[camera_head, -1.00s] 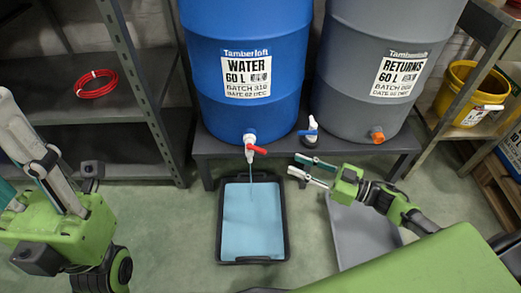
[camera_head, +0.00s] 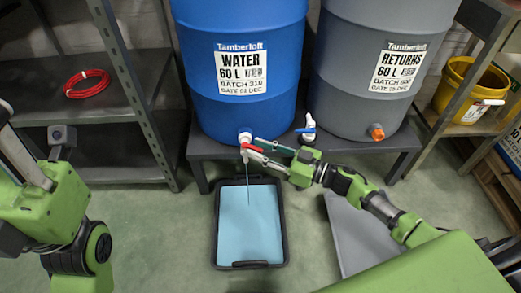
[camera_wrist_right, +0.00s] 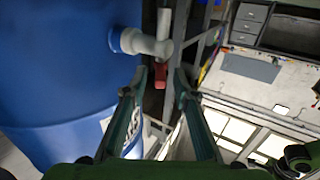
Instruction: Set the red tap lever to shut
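The red tap lever (camera_head: 253,147) is on the white tap (camera_head: 244,138) at the foot of the blue water barrel (camera_head: 240,115). A thin stream runs from the tap into the black tray (camera_head: 249,265), which holds light blue water. My right gripper (camera_head: 252,146) is at the lever, coming from the right. In the right wrist view the red lever (camera_wrist_right: 160,75) shows between the tips of my open right gripper (camera_wrist_right: 160,78); contact cannot be told. My left gripper (camera_head: 22,160) is at the left edge, partly cut off; its opening is unclear.
A grey returns barrel (camera_head: 350,110) with an orange outlet (camera_head: 377,132) is on the same bench (camera_head: 200,150). Shelves stand on both sides.

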